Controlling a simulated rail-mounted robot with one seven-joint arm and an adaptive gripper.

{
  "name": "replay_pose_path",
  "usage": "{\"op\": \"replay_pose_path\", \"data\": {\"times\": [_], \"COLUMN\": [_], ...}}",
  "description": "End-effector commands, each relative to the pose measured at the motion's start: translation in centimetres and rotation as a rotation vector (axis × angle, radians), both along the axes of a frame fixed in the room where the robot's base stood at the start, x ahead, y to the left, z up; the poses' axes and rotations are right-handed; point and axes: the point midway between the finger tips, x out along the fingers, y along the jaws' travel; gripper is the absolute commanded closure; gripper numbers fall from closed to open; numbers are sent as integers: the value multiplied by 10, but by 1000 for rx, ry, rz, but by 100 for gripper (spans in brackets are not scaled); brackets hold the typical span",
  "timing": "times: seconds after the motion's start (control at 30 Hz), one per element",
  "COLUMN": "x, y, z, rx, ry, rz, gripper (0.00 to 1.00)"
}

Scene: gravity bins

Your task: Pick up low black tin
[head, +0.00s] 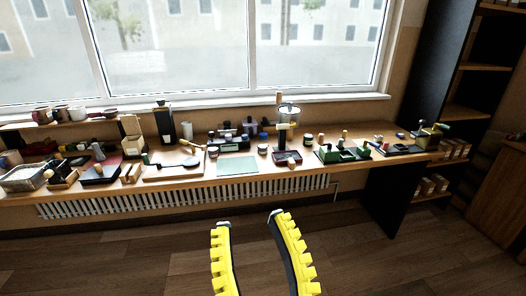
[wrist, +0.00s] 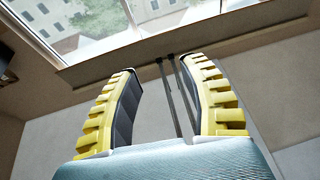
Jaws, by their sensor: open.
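My gripper (head: 249,219) is open, with two yellow-ribbed fingers and nothing between them. It is in front of the workbench, low in the head view, over the floor in the picture. The wrist view shows its fingers (wrist: 160,68) pointing up toward the window and wall, with no tin in sight. Several small dark round containers stand on the bench in the head view. One short dark tin (head: 263,150) is right of the pale green mat, and another dark jar (head: 308,139) is farther right. They are too small to tell surely which is the low black tin.
The long wooden workbench (head: 215,183) under the window is crowded with tools. A pale green mat (head: 237,165), a grinder-like machine (head: 288,112) and green blocks (head: 345,154) stand on it. A radiator (head: 180,197) is below. The floor in front is clear. Shelves stand at right.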

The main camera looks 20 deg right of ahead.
Motion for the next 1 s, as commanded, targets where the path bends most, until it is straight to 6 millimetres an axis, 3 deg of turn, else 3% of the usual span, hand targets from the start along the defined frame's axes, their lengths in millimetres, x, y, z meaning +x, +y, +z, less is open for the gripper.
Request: {"op": "replay_pose_path", "data": {"times": [0.27, 0.53, 0.87, 1.0], "x": [0, 0, 0, 0], "y": [0, 0, 0, 0], "z": [0, 0, 4, 35], "rx": [0, 0, 0, 1], "ry": [0, 0, 0, 1], "rz": [0, 0, 0, 0], "gripper": [56, 4, 4, 4]}}
